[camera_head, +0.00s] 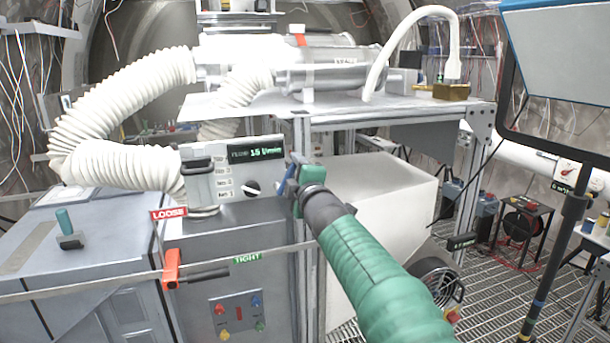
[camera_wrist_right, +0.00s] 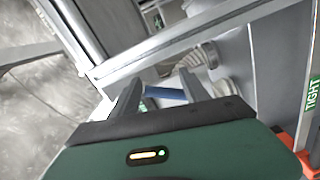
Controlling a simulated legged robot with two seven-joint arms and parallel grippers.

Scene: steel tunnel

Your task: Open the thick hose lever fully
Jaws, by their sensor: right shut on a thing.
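My right gripper (camera_head: 290,182) reaches in from the lower right on its green arm, at the right end of the grey cabinet top. It is shut on a blue lever (camera_head: 283,187). In the right wrist view, the blue lever (camera_wrist_right: 167,94) lies across between the two dark fingers of the gripper (camera_wrist_right: 168,90). The fingers hide part of it. An orange lever (camera_head: 172,270) is on the cabinet front, between a red LOOSE label (camera_head: 169,213) and a green TIGHT label (camera_head: 247,258). My left gripper is out of view.
A flow panel (camera_head: 254,152) reading 15 l/min stands behind the connector. A metal-framed bench (camera_head: 440,108) with cylinders is behind it. A white box (camera_head: 380,195) stands right of the gripper.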

